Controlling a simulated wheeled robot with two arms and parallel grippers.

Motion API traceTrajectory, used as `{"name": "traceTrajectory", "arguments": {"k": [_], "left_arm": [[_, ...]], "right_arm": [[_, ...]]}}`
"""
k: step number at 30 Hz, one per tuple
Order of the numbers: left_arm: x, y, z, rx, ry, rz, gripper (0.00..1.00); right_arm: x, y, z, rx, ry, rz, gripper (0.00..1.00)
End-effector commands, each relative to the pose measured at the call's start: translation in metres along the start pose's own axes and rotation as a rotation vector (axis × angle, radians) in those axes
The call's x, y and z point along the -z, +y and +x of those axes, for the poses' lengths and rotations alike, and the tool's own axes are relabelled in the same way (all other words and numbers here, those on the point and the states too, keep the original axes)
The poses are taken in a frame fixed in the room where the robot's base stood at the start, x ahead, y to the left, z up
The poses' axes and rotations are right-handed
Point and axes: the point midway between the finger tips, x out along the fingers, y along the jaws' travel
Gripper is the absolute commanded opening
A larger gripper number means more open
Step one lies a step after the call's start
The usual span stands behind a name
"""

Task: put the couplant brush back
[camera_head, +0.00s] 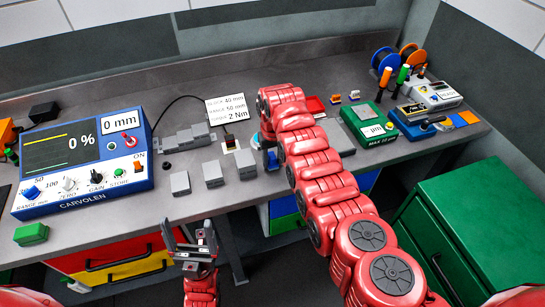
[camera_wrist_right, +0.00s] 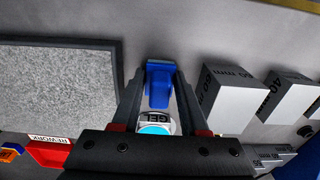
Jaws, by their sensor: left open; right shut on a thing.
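The couplant brush shows as a blue piece (camera_wrist_right: 159,88) between the fingers of my right gripper (camera_wrist_right: 160,72) in the right wrist view. My right gripper is shut on it. A pot marked GEL (camera_wrist_right: 155,126), with a light-blue top, shows just beyond it; whether the brush touches the pot I cannot tell. In the head view a bit of blue (camera_head: 272,159) shows beside my right arm, which hides most of the gripper and pot. My left gripper (camera_head: 195,238) is open and empty in front of the bench's front edge.
Grey step blocks (camera_head: 213,173) stand left of my right gripper. A grey pad (camera_wrist_right: 55,85) lies on its other side, with a red REWORK tray (camera_head: 316,106) behind. A blue gauge unit (camera_head: 80,160) stands at the left, a green box (camera_head: 368,122) at the right.

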Motion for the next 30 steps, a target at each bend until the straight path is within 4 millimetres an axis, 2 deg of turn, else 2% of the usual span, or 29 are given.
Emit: {"name": "traceTrajectory", "arguments": {"k": [11, 12, 16, 17, 27, 30], "left_arm": [[-0.001, 0.0, -0.003, 0.0, 0.0, 0.0, 0.86], [-0.001, 0.0, -0.002, 0.0, 0.0, 0.0, 0.86], [0.0, 0.0, -0.002, 0.0, 0.0, 0.0, 0.86], [0.0, 0.0, -0.002, 0.0, 0.0, 0.0, 0.86], [0.001, 0.0, 0.003, 0.0, 0.0, 0.0, 0.86], [-0.001, 0.0, -0.003, 0.0, 0.0, 0.0, 0.86]], "right_arm": [[0.0, 0.0, 0.007, 0.0, 0.002, 0.0, 0.0], [0.0, 0.0, 0.006, 0.0, 0.002, 0.0, 0.47], [0.0, 0.0, 0.006, 0.0, 0.002, 0.0, 0.71], [0.0, 0.0, 0.006, 0.0, 0.002, 0.0, 0.74], [0.0, 0.0, 0.0, 0.0, 0.002, 0.0, 0.74], [0.001, 0.0, -0.004, 0.0, 0.004, 0.0, 0.74]]}}
